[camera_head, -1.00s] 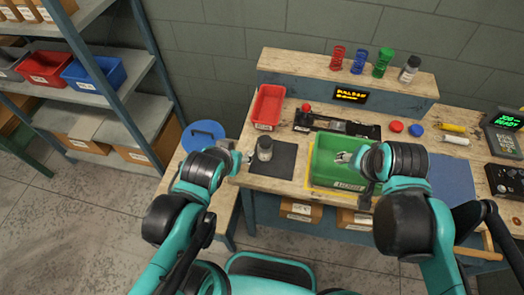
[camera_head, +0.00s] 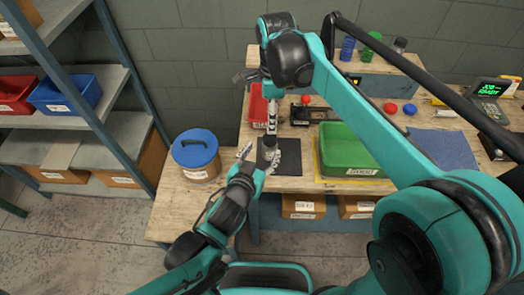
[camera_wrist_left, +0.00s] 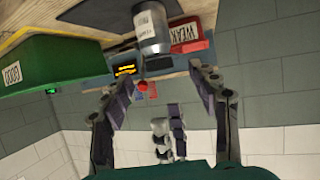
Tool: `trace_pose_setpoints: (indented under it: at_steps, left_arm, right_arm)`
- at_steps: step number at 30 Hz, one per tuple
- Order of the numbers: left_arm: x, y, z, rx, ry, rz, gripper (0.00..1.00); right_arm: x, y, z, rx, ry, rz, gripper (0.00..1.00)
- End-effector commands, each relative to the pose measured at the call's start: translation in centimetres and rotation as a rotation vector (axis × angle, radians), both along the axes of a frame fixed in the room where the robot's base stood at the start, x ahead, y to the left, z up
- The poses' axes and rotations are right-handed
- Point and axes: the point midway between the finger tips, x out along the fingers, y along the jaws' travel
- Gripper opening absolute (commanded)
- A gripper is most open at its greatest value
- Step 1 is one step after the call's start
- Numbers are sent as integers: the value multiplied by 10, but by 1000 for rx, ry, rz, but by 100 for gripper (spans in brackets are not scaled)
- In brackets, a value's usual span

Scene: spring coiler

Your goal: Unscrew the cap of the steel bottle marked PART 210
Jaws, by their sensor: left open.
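A steel bottle (camera_wrist_left: 152,30) with a white label, too small to read, stands on the dark mat (camera_head: 288,158). In the left wrist view it appears upside down, past the fingertips. The open fingers also show in the left wrist view (camera_wrist_left: 162,80). My right arm reaches across from the right, and its gripper (camera_head: 268,105) hangs above the bottle area. Its jaw opening is unclear.
A green bin (camera_head: 350,150) stands right of the mat, a red bin (camera_head: 258,106) behind it. A blue-lidded tub (camera_head: 196,153) stands left. Another bottle (camera_head: 400,45) and coloured springs stand on the back shelf. My right arm covers much of the bench.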

Motion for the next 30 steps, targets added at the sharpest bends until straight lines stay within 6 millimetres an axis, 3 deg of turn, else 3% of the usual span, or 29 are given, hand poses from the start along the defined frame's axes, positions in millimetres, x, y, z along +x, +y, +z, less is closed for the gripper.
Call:
trace_pose_setpoints:
  at_steps: [8,22,30]
  left_arm:
    - [11,-6,-4,-3,-6,-6,60]
    - [59,-19,-25,-3,-6,-5,60]
    - [69,-22,-30,-2,-6,-5,60]
  right_arm:
    - [1,3,-1,-3,8,-24,52]
    - [1,3,-1,-3,7,-23,52]
    - [1,2,-1,-2,7,-23,52]
